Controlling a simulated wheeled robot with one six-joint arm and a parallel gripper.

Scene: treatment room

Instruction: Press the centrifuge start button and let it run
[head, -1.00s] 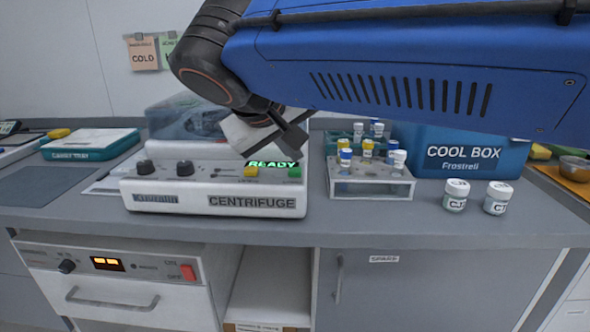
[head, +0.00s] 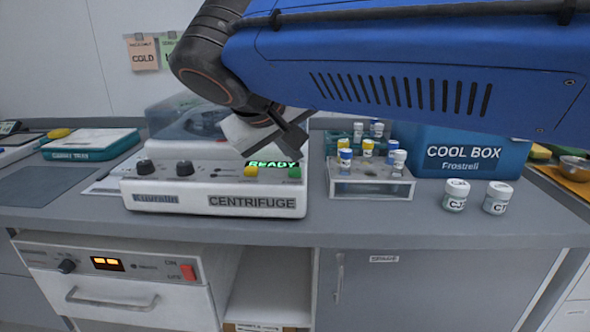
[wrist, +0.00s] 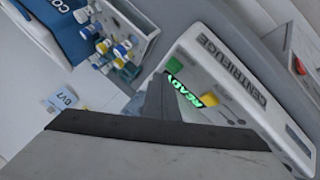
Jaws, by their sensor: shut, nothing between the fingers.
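The white centrifuge (head: 215,200) stands on the counter, its name on the front face and a green READY display (head: 272,164) lit. A green button (head: 295,172) sits at the right end of its panel and a yellow button (head: 250,171) left of it. My gripper (head: 297,143) is shut and empty, above and behind the panel's right end, apart from the buttons. In the wrist view the gripper's dark finger (wrist: 162,98) points toward the panel, with the green button (wrist: 174,65) just beyond its tip and the yellow button (wrist: 209,99) to the right.
A rack (head: 370,185) of capped tubes stands right of the centrifuge. Two capped jars (head: 456,195) stand near the front edge, before the blue cool box (head: 465,150). A teal-edged tray (head: 90,146) lies to the left. My blue arm spans the upper right.

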